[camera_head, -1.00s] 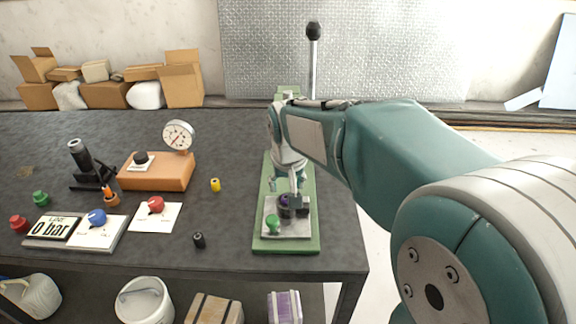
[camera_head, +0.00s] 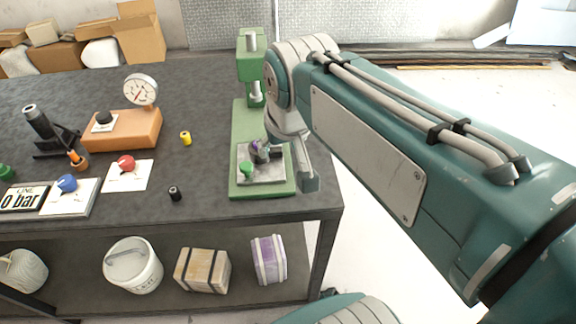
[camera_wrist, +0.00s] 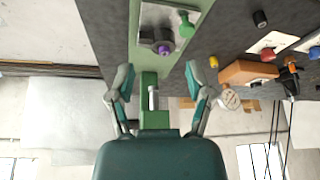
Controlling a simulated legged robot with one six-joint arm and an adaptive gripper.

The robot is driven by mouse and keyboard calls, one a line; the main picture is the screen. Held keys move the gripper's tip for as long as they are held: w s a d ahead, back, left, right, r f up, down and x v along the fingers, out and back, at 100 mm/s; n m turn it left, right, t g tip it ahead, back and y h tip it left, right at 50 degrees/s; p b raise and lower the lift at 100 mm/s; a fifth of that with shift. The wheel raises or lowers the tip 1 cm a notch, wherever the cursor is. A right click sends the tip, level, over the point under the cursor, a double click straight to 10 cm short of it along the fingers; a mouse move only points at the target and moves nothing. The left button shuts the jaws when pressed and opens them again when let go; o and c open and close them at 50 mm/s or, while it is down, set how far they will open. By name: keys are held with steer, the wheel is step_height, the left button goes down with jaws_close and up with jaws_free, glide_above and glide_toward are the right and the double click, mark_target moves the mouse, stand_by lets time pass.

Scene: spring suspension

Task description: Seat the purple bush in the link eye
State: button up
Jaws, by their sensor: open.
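The purple bush (camera_head: 255,146) shows at the dark grey link (camera_head: 275,153) on a silver plate (camera_head: 262,175) of the green press base (camera_head: 236,184). In the wrist view the bush (camera_wrist: 165,49) is a small purple round at the end of the grey link (camera_wrist: 148,36). I cannot tell how deep it sits in the eye. My gripper (camera_wrist: 159,82) is open and empty, its fingers spread apart, with the bush beyond the gap between them. In the head view a grey finger (camera_head: 309,178) hangs beside the plate's right side; the arm hides the rest.
A green knob (camera_head: 246,168) stands on the plate near the bush. The press column (camera_head: 251,62) rises behind. A black cylinder (camera_head: 175,193) and a yellow one (camera_head: 185,138) stand to the left. An orange gauge block (camera_head: 122,130) is farther left. The table's right edge is close.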

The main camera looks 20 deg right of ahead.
steer(key=s+f+t, duration=0.1)
steer(key=s+f, duration=0.3)
steer(key=s, duration=0.3)
steer(key=shift+n, duration=0.3)
stand_by(0.7)
